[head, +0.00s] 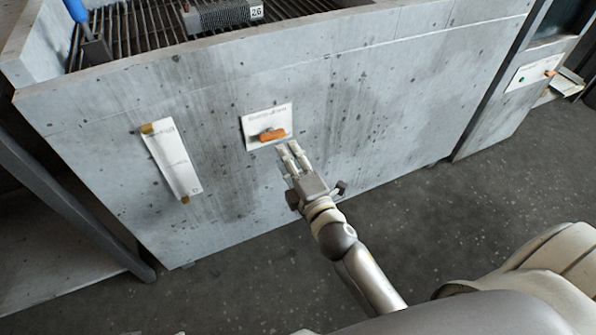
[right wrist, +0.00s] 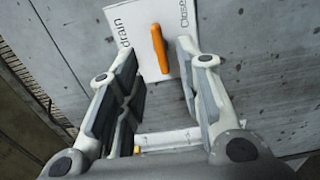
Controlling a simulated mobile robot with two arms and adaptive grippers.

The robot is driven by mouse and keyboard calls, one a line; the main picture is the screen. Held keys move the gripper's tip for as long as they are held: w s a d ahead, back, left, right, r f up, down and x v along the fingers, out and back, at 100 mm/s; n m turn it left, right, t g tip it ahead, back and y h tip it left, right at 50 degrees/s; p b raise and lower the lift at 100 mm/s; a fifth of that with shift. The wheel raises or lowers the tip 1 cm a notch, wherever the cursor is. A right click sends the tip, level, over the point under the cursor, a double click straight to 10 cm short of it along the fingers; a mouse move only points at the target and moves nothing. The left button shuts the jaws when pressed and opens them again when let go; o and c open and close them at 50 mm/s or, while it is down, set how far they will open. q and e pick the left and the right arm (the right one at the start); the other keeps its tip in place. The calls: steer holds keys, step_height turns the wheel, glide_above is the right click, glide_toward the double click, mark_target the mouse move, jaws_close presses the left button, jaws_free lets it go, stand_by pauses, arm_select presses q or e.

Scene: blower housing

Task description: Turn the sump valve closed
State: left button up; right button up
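The sump valve shows as an orange lever handle (head: 272,135) on a white label plate (head: 256,118) on the front of the grey housing. In the head view the handle lies roughly level. In the right wrist view the handle (right wrist: 160,48) stands upright in the picture, and the plate (right wrist: 130,15) reads "drain" and "Close". My right gripper (head: 290,148) is open, its fingertips just below and in front of the handle. In the right wrist view the handle appears in the gap between its fingers, with no visible contact. My left gripper is not in view.
A white strip (head: 172,160) hangs left of the valve. Above the housing wall (head: 380,85) is a slatted grate with a grey block (head: 225,14) marked 26 and a blue-handled tool (head: 77,11). A panel (head: 535,72) with a small orange part is at the right.

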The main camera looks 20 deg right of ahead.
steer(key=shift+s+d, duration=0.1)
steer(key=shift+s, duration=2.4)
